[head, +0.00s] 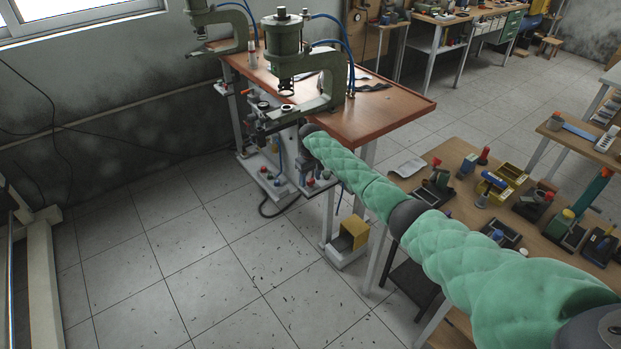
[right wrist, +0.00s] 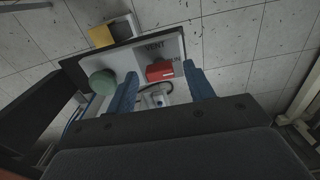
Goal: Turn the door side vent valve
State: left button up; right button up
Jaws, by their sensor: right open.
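In the right wrist view, a red valve handle (right wrist: 160,71) sits on a pale plate (right wrist: 125,58) with the printed word VENT above it. More lettering beside the handle is partly covered. My right gripper (right wrist: 161,69) is open, with one blue finger on each side of the red handle. I cannot tell whether the fingers touch it. A green round knob (right wrist: 103,84) is on the same plate, left of the left finger. In the head view my right arm in its green sleeve reaches to the nearer press (head: 285,45); its gripper is hard to make out there. My left gripper is out of view.
The presses stand on a brown-topped bench (head: 385,110) with small red and green controls below it. A yellow box (head: 354,233) is on a low shelf. A cluttered wooden table (head: 440,178) lies to the right.

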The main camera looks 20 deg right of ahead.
aim_at(311, 180)
jog(key=shift+r, duration=0.35)
notch_tip(311, 180, up, 6)
jog(key=shift+f+b, duration=0.1)
jog(key=shift+b, duration=1)
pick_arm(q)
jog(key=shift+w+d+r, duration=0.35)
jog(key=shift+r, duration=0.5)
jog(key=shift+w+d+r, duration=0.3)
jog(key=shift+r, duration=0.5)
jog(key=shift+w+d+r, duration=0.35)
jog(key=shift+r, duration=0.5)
pick_arm(e)
jog(key=shift+r, duration=0.6)
